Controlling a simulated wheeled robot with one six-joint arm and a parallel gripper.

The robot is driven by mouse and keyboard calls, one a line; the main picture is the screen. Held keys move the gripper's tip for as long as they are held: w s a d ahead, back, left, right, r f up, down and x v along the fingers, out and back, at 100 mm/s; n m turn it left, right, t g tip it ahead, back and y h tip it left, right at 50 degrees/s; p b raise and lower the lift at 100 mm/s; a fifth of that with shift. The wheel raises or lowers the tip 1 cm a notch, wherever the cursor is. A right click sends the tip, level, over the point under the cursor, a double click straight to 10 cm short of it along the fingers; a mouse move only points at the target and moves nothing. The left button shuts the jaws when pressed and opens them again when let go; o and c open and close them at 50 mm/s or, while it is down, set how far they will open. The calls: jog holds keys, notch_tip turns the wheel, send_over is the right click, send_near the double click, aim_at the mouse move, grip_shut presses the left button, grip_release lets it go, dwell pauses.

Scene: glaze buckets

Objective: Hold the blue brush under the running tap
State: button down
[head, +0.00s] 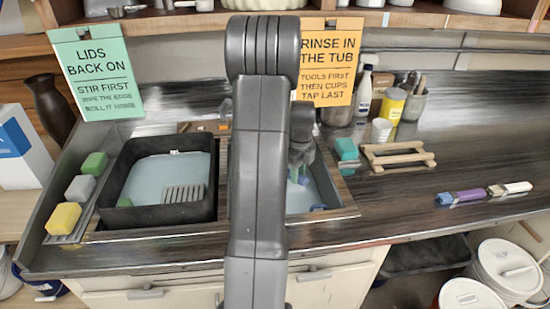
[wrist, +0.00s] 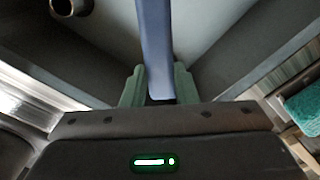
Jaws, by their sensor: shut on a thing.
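My gripper (wrist: 158,88) is shut on a blue handle, the blue brush (wrist: 156,45), in the wrist view. The handle runs up out of the picture, so its far end is not seen there. In the head view my gripper (head: 300,174) is over the right sink basin (head: 345,207), partly behind my arm. A small blue piece (head: 318,207) shows low in that basin; I cannot tell if it is part of the brush. A dark round, hollow piece (wrist: 72,5) is at the wrist view's top left, perhaps the tap's spout. No running water can be made out.
A black tub (head: 119,170) with pale liquid and a grate stands left of my arm. Several sponges (head: 63,218) line the left edge. A teal sponge (head: 346,149), a wooden rack (head: 398,157), and bottles and pots stand right of the basin. The right counter is mostly clear.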

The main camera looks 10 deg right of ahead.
jog(key=s+r+p, duration=0.1)
jog(key=s+r, duration=0.3)
jog(key=s, duration=0.1)
jog(key=shift+d+p, duration=0.15)
jog(key=shift+p, duration=0.15)
